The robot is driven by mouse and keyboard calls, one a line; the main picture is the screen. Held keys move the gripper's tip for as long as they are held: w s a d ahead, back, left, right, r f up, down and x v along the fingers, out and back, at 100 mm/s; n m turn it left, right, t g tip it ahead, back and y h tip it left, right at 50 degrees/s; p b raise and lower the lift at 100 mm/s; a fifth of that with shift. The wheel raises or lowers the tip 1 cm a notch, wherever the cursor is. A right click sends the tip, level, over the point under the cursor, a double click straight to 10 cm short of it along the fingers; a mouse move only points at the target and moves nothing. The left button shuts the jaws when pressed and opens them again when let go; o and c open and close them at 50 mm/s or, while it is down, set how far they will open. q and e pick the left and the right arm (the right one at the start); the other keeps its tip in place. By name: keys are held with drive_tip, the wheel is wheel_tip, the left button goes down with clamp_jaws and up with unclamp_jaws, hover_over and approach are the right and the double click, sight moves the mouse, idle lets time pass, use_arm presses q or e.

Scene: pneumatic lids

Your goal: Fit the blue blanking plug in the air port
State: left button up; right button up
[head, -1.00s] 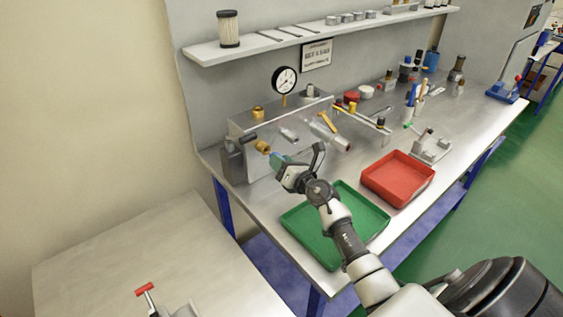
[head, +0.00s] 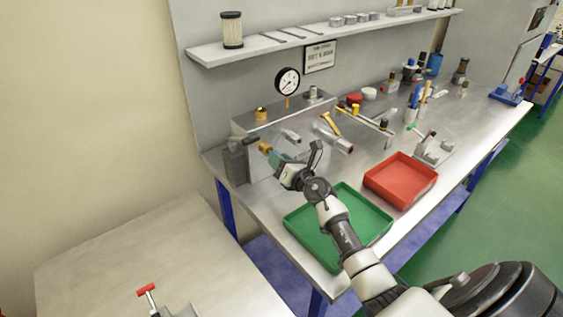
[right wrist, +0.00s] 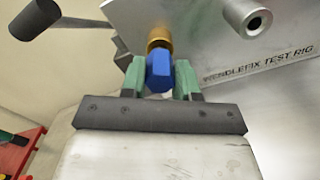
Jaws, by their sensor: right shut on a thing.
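My right gripper (head: 276,160) is at the left end of the test rig (head: 283,128), its green fingertips at the brass air port (head: 265,147). In the right wrist view, the gripper (right wrist: 160,82) is shut on the blue blanking plug (right wrist: 159,72), one fingertip on each side. The plug is in line with the brass port (right wrist: 159,38), directly in front of it. They look end to end, but I cannot tell whether they touch or whether the plug has entered. The fingers mostly hide the plug in the head view. My left gripper is not in view.
A green tray (head: 331,262) lies below my right arm, and a red tray (head: 408,201) is to its right. A metal cylinder (head: 340,143) sticks out right of the port. A pressure gauge (head: 287,81) stands behind. A red-handled tool (head: 147,289) is on the near-left table.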

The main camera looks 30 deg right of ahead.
drive_tip(key=shift+w, duration=0.6)
drive_tip(key=o, duration=1)
drive_tip(key=shift+c, duration=0.2)
drive_tip(key=shift+s, duration=0.1)
drive_tip(key=s+p, duration=0.2)
drive_tip(key=s, duration=0.5)
drive_tip(key=shift+d, duration=0.25)
